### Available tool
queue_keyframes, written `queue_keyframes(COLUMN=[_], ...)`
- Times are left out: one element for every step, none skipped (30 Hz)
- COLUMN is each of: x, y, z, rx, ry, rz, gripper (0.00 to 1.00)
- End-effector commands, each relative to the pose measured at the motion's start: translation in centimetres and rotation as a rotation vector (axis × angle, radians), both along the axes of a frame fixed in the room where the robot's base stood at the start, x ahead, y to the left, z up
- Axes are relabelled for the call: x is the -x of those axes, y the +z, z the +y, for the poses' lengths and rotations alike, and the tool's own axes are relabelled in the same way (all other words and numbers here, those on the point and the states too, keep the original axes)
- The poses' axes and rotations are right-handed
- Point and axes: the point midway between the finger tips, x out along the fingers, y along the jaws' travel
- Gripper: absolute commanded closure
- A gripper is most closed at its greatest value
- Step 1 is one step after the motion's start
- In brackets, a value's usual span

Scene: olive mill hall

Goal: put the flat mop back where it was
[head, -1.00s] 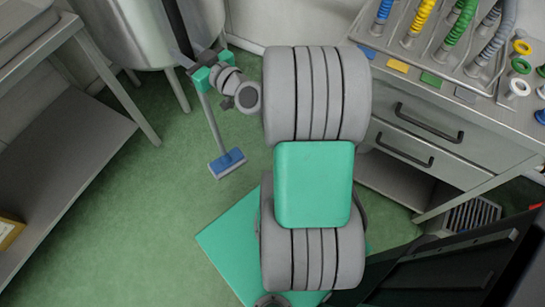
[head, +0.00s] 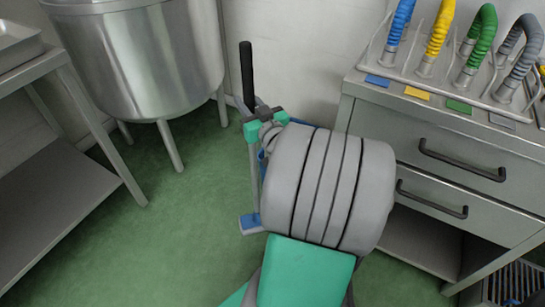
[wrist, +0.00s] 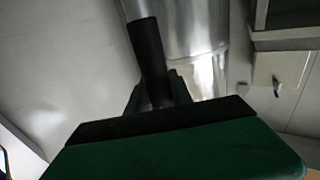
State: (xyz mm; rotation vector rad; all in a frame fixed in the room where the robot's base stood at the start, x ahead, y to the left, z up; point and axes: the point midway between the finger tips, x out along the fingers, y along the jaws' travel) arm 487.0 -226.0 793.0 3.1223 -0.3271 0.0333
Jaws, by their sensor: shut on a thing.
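The flat mop has a black grip, a grey pole and a blue head; its pole (head: 255,175) stands nearly upright in the head view. The blue head is low, close to the green floor; I cannot tell whether it touches. My gripper (head: 262,122), with teal fingers, is shut on the upper pole, below the black grip. In the wrist view the mop's pole (wrist: 150,55) runs up from behind a dark green and black part of my gripper. My arm hides what lies right behind the mop. A blue thing (head: 302,123) shows partly behind my arm, near the wall.
A steel tank (head: 145,60) on legs stands left of the mop. A steel table (head: 65,185) with a lower shelf is at the left. A drawer cabinet (head: 440,140) with coloured hoses is close on the right. Green floor (head: 170,235) is free at front left.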

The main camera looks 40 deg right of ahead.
Motion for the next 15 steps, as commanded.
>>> queue_keyframes(x=[-0.2,-0.4,-0.6,-0.7,-0.9,-1.2,-1.4,-1.6,-1.9,-2.1,-2.3,-2.6,-2.8,-3.1,-3.3], y=[-0.3,-0.6,-0.9,-1.2,-1.3,-1.7,-1.9,-2.2,-2.6,-2.8,-3.1,-3.5,-3.8,-4.1,-4.9], z=[-0.6,-1.0,-1.5,-2.0,-2.4,-3.1,-3.6,-4.1,-4.8,-5.4,-6.0,-6.7,-7.3,-7.9,-8.5], rx=[0.001,0.001,0.001,0.000,0.000,0.000,0.000,0.000,0.000,0.000,0.001,0.001,0.001,0.001,0.000], ry=[-0.002,-0.002,-0.002,-0.002,-0.001,-0.001,-0.001,-0.001,-0.001,-0.001,-0.001,-0.001,-0.001,-0.001,-0.001], rz=[-0.002,-0.001,-0.001,-0.001,-0.002,-0.001,-0.001,-0.001,-0.001,-0.001,-0.002,-0.002,-0.001,-0.002,0.000], gripper=[1.00,1.00,1.00,1.00,1.00,1.00,1.00,1.00,1.00,1.00,1.00,1.00,1.00,1.00,1.00])
